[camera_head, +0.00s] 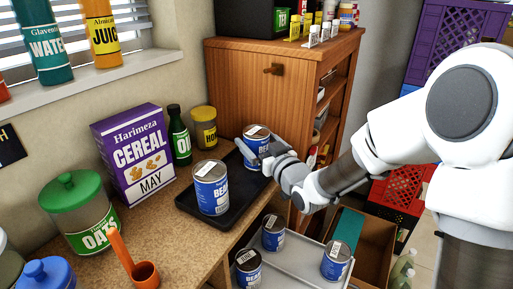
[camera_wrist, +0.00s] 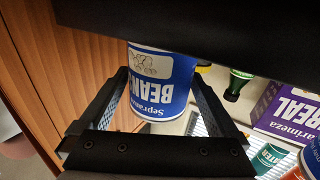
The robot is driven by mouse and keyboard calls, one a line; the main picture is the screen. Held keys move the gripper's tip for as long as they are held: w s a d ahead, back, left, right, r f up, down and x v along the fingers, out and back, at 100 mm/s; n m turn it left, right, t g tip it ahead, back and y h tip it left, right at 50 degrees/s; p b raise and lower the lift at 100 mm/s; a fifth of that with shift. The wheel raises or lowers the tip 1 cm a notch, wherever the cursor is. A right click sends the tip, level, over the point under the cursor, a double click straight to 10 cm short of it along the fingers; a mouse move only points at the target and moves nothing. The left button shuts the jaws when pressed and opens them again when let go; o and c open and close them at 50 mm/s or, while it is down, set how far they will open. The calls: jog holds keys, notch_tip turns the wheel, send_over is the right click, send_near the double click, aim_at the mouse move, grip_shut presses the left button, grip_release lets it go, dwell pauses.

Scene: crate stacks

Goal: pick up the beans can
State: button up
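A blue beans can (camera_head: 257,133) with a white label stands upright at the back of the black tray (camera_head: 183,207) on the counter. My gripper (camera_head: 256,150) is at this can, with a finger on either side. The wrist view shows the can (camera_wrist: 163,82) upside down in the picture, between my two dark fingers (camera_wrist: 161,78); the fingers look open, and contact with the can is not clear. A second beans can (camera_head: 210,188) stands nearer on the tray. Several more blue cans, including one can (camera_head: 273,233), stand below to the right.
A purple cereal box (camera_head: 135,160), a green bottle (camera_head: 179,135) and a yellow jar (camera_head: 204,126) stand behind the tray. An oats jar (camera_head: 79,210) and an orange scoop (camera_head: 145,275) are at the left. A wooden cabinet (camera_head: 235,85) rises close behind my gripper.

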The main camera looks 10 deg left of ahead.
jog(key=c, duration=1.4)
jog(key=shift+r, duration=0.1)
grip_shut()
jog(key=shift+r, duration=0.1)
